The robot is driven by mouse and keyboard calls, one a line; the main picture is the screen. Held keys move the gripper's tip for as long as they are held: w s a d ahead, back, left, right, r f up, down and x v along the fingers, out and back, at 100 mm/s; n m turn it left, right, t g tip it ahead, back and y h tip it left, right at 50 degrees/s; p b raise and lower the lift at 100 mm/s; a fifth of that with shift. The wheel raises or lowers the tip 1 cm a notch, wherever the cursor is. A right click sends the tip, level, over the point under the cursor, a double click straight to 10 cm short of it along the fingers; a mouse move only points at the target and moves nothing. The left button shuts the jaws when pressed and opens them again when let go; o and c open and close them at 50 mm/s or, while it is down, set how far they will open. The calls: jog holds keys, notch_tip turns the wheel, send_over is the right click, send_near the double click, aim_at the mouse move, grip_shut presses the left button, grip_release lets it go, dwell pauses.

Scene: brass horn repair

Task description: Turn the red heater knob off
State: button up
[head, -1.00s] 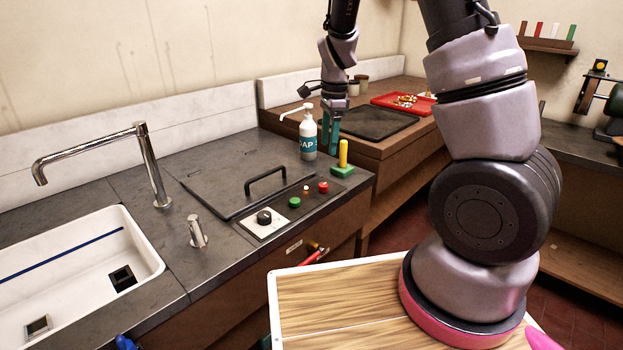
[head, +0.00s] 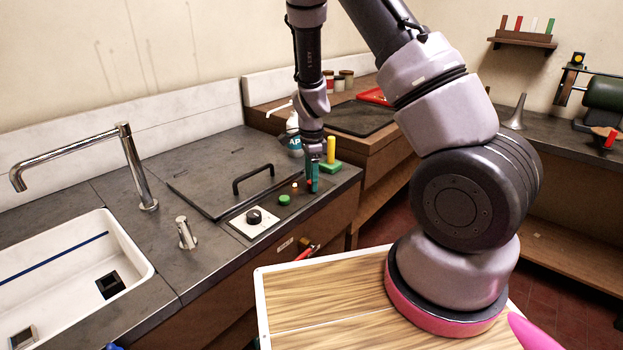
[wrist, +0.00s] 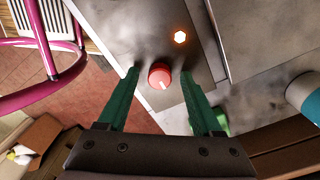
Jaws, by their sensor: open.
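The red heater knob (wrist: 160,73) shows in the wrist view as a round red dial with a short white mark, on a grey metal panel. My gripper (wrist: 160,76) is open, with one green finger on each side of the knob. Gaps show between the knob and both fingers, and nothing is held. In the head view my gripper (head: 313,178) points down over the right end of the control panel and hides the red knob. A lamp (wrist: 180,37) glows orange near the knob.
A black knob on a white plate (head: 254,219) and a green button (head: 284,199) sit left on the panel. A soap bottle (head: 294,135) and a green block with a yellow peg (head: 330,152) stand close by. The lid handle (head: 252,177) rises behind the panel.

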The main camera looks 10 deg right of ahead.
jog(key=shift+f, duration=0.1)
grip_shut()
jog(key=shift+n, duration=0.4)
jog(key=n, duration=0.8)
jog(key=shift+n, duration=0.3)
jog(key=n, duration=0.4)
jog(key=shift+d, duration=0.1)
jog(key=shift+n, duration=2.2)
